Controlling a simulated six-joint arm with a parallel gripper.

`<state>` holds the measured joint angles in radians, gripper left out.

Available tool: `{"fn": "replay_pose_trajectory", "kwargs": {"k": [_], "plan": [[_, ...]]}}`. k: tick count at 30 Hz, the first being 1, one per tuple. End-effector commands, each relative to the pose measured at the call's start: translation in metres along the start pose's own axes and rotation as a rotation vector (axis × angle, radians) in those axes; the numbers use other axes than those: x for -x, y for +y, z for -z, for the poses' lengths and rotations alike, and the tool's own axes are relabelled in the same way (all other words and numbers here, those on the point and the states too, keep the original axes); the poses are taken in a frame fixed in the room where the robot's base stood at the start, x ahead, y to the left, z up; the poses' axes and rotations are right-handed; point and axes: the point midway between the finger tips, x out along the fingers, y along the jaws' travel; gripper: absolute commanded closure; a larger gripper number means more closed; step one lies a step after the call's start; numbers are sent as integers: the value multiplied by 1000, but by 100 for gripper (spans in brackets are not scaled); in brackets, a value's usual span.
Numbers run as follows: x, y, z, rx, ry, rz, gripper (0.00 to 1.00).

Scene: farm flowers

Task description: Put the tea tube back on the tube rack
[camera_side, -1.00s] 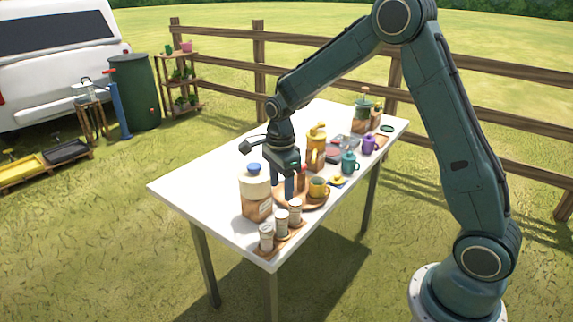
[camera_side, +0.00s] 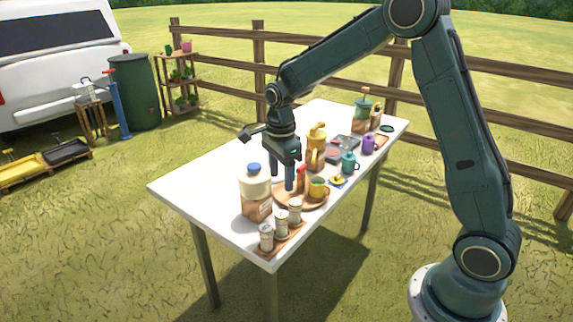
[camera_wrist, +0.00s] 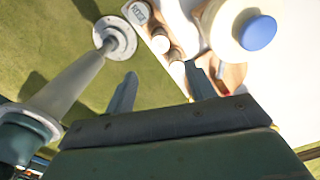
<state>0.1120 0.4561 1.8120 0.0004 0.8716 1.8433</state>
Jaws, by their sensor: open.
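My gripper (camera_side: 282,180) is open, pointing down above the table, behind the blue-lidded jar and left of the round wooden tray (camera_side: 292,203). Nothing shows between its fingers; they also show in the wrist view (camera_wrist: 160,74). The wooden tube rack (camera_side: 288,243) is at the table's near corner. Three pale tubes with brown labels stand on it: the nearest tube (camera_side: 266,237), the middle tube (camera_side: 281,220) and the far tube (camera_side: 295,209). In the wrist view, a labelled tube (camera_wrist: 138,12) and other round tops lie beyond my fingers. Free slots cannot be made out.
The blue-lidded jar (camera_side: 255,185) stands beside the rack. A yellow mug (camera_side: 318,188) and a brown, red-topped item (camera_side: 301,177) are on the tray. An amber dispenser (camera_side: 316,148), teal mug (camera_side: 348,162) and purple mug (camera_side: 368,145) stand farther back. The table's left side is clear.

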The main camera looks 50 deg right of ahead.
Motion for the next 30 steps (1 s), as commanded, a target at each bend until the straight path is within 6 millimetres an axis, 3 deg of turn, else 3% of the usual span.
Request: {"fn": "replay_pose_trajectory", "kwargs": {"k": [5, 11, 21, 30], "plan": [[17, 9, 0, 82, -6, 24, 45], [52, 34, 2, 288, -12, 78, 45], [111, 96, 11, 743, 11, 198, 45], [142, 156, 23, 1144, 73, 304, 45]]}}
